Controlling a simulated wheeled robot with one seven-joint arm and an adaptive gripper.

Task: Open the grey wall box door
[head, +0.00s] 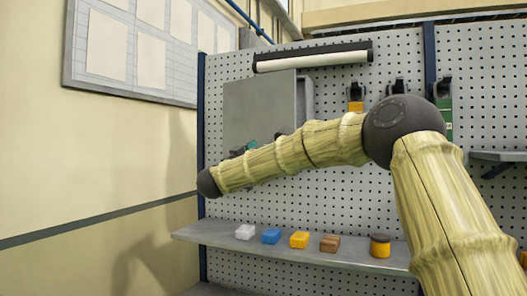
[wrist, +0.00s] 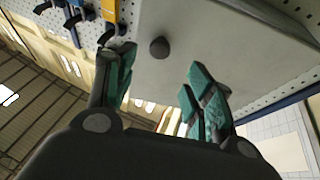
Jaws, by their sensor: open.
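The grey wall box (head: 305,98) hangs on the pegboard, left of centre in the head view. Its flat grey door (head: 258,105) faces the room; I cannot tell whether it stands slightly ajar. In the wrist view the door (wrist: 215,40) fills the upper middle, with a dark round knob (wrist: 159,47) on it. My gripper (wrist: 160,75) is open, its teal-padded fingers spread on either side of the knob's line and apart from it. In the head view only bits of the gripper (head: 245,148) show in front of the door's lower part, behind my forearm.
A shelf (head: 215,232) below holds a white block (head: 245,231), a blue block (head: 271,236), a yellow block (head: 299,239), a brown block (head: 330,243) and a yellow-black spool (head: 380,246). A lamp bar (head: 312,57) sits above the box. Tools (head: 356,93) hang to its right.

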